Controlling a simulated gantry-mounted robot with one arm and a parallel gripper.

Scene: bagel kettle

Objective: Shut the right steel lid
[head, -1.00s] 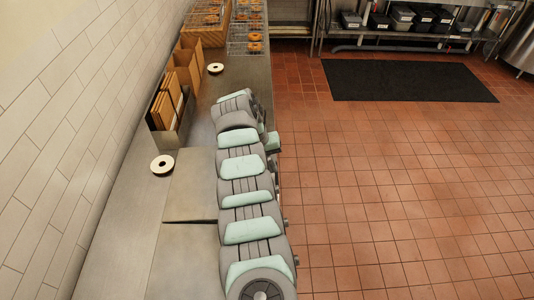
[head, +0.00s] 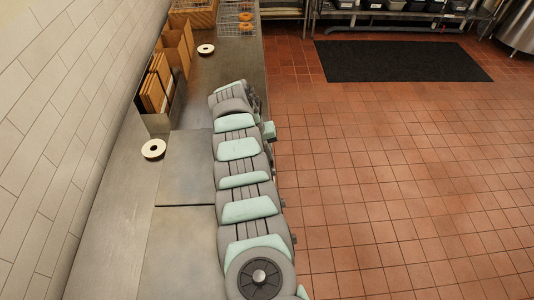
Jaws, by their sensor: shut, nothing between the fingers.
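Two flat steel panels lie on the counter to the left of my arm, a farther one (head: 185,165) and a nearer one (head: 182,255), with a seam between them. They look like lids lying flat, but I cannot tell which is the right steel lid. My arm covers their right side, so a raised edge or handle there would be hidden. My grey and mint arm stretches along the counter from the bottom of the head view and bends at its far end. My gripper is not visible; the arm hides that area.
Two white rings with dark centres, a near one (head: 153,149) and a far one (head: 205,49), lie on the steel counter (head: 110,250). Cardboard pieces (head: 155,85) stand along the tiled wall. A wire rack (head: 237,15) holds bagels. The red floor right of the counter is clear around a black mat (head: 400,61).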

